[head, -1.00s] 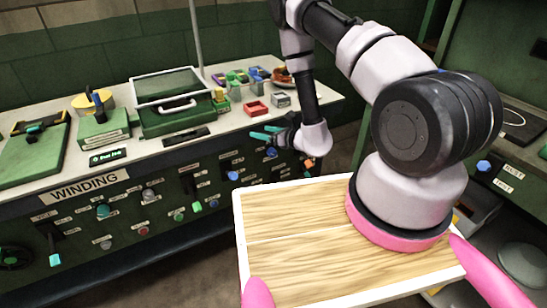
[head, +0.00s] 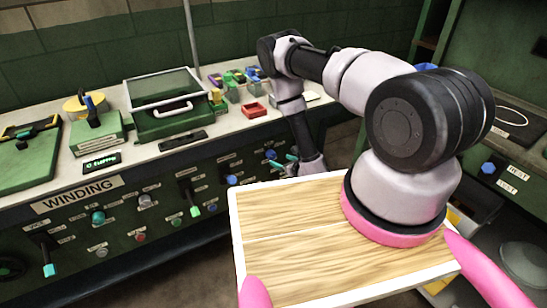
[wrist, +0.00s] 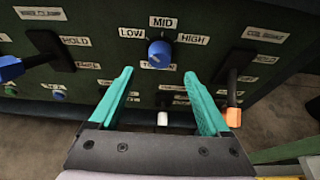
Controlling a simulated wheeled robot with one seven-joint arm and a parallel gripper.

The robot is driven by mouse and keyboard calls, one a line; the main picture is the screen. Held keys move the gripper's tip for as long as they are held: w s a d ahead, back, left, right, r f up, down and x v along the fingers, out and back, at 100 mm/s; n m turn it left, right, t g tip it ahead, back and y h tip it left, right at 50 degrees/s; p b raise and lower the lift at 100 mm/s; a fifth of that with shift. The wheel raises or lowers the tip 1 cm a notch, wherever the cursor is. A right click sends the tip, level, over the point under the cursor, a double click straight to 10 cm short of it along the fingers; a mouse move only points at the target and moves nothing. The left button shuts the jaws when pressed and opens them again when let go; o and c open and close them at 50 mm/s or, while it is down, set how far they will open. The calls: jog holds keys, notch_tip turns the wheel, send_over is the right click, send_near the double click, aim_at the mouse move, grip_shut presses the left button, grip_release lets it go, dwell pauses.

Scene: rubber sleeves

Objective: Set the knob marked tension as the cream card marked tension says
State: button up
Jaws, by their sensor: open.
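In the wrist view a blue knob (wrist: 160,52) sits on the dark green panel, with LOW at its left, MID above and HIGH at its right. The label under it is partly hidden and seems to read TENSION. I cannot tell where its pointer sits. My gripper (wrist: 159,75) is open and empty, its teal fingers below the knob and either side of it, apart from it. In the head view my gripper (head: 285,166) is low at the panel's right part. I cannot make out a cream card marked tension in either view.
A blue-handled lever (wrist: 12,67) is at the left and an orange-tipped lever (wrist: 233,112) at the right, near my fingers. A white knob (wrist: 162,118) is below. The bench (head: 225,124) holds a green lidded case (head: 165,120) and small coloured bins.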

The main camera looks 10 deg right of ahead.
aim_at(273, 156)
jog(key=x, duration=0.7)
grip_shut()
